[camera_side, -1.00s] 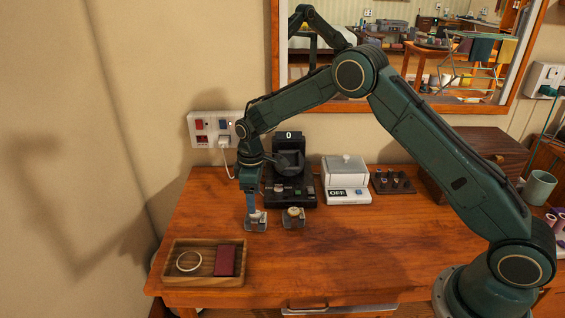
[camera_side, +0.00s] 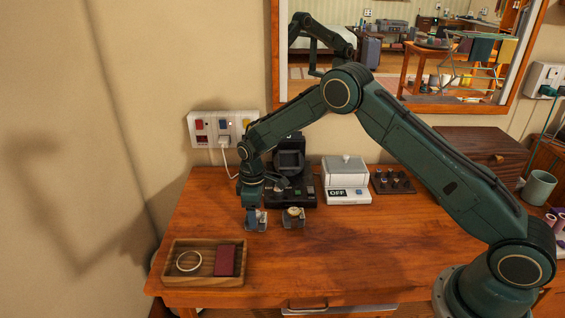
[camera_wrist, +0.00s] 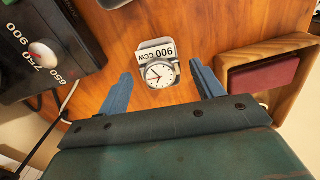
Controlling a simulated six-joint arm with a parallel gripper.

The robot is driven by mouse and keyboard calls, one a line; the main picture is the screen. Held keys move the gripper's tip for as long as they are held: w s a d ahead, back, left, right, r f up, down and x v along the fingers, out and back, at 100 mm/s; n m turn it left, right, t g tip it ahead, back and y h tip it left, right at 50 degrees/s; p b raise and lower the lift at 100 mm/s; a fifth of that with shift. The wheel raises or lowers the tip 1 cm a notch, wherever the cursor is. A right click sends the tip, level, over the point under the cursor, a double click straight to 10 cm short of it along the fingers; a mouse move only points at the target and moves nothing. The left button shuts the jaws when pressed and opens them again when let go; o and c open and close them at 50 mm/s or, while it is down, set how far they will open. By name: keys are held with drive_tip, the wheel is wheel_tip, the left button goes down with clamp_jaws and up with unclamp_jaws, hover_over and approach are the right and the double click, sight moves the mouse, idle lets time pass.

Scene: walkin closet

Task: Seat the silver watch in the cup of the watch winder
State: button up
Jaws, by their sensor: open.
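A watch (camera_wrist: 159,73) with a white dial and silver case sits on a small stand labelled "900 CCW" (camera_wrist: 155,49) in the wrist view. My gripper (camera_wrist: 160,76) is open, its blue fingers apart on either side of the watch, not visibly touching it. In the side view my gripper (camera_side: 254,219) is low at the desk and hides most of this watch and stand. The black watch winder (camera_side: 291,160) stands behind, partly hidden by my arm; its cup is hard to make out. A second stand carries a gold-toned watch (camera_side: 293,213) just right of my gripper.
A wooden tray (camera_side: 178,280) with a bangle (camera_side: 189,261) and a dark red block (camera_side: 225,260) lies front left. A white box (camera_side: 345,174) and a small dark rack (camera_side: 392,183) stand right of the winder. The desk's front middle (camera_side: 350,255) is clear.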

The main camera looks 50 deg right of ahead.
drive_tip(key=c, duration=1)
drive_tip(key=shift+r, duration=0.15)
drive_tip(key=shift+c, duration=1.4)
drive_tip(key=shift+r, duration=0.2)
drive_tip(key=shift+r, duration=2.7)
